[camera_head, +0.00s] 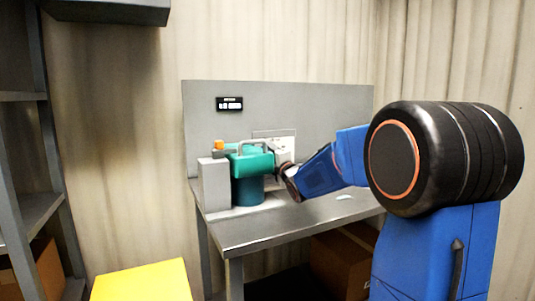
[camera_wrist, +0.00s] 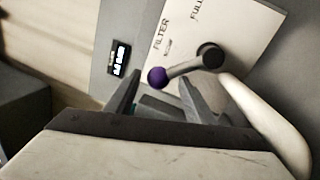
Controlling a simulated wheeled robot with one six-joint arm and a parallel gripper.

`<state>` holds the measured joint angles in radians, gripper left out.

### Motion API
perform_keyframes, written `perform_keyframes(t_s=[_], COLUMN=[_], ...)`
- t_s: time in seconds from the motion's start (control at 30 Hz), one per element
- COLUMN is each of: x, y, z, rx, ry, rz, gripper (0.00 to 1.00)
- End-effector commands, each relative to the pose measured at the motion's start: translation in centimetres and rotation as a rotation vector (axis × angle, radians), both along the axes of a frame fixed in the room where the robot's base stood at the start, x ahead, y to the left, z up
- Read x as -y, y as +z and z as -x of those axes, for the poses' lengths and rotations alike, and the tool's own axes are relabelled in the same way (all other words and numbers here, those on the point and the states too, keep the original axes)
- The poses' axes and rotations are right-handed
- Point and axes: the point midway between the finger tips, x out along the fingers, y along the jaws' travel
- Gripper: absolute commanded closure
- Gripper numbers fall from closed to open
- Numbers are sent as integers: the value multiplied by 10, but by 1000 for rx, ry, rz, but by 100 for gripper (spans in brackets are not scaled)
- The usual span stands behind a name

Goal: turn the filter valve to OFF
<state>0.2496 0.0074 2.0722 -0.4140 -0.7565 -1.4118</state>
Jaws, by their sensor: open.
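The filter valve has a grey lever (camera_wrist: 184,68) on a dark round hub (camera_wrist: 210,56), with a purple ball (camera_wrist: 157,77) at the lever's free end. Behind it is a white plate (camera_wrist: 243,30) printed FILTER and FULL; no OFF mark is readable. My gripper (camera_wrist: 160,84) is open, its fingertips on either side of the purple ball. I cannot tell whether they touch it. In the head view my gripper (camera_head: 284,163) is beside the green filter unit (camera_head: 250,162), in front of the plate (camera_head: 285,134); it hides the lever there.
A pale curved pipe (camera_wrist: 262,118) runs close to the right finger. A small display (camera_head: 229,103) is on the grey back panel (camera_head: 330,105). A grey block (camera_head: 214,184) stands left of the green unit. The bench top (camera_head: 275,228) is mostly clear at the front.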

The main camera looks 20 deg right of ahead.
Motion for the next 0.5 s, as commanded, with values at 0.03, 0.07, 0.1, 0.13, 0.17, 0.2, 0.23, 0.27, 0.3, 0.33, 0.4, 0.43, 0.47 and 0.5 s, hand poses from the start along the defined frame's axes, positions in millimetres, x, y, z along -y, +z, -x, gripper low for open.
perform_keyframes(t_s=[0.03, 0.07, 0.1, 0.13, 0.17, 0.2, 0.23, 0.27, 0.3, 0.33, 0.4, 0.43, 0.47, 0.5], x=[1, 1, 1, 1, 2, 2, 2, 2, 3, 3, 4, 4, 4, 5], y=[0, -1, -3, -3, -5, -6, -7, -9, -10, -11, -14, -16, -16, -18], z=[6, 10, 17, 22, 27, 35, 41, 47, 55, 61, 75, 81, 87, 94], rx=[1, 0, 0, 0, 0, -1, 0, 0, 0, 1, 0, -1, 0, 0], ry=[-1, -1, -2, -2, -2, -2, -1, -1, -2, -3, -3, -2, -2, -3], rz=[0, 0, 0, 0, 0, 1, 2, 2, 2, 1, 0, 0, 1, 0], gripper=[51, 51, 51, 51, 51, 51, 51, 51, 51, 51, 51, 51, 51, 51])
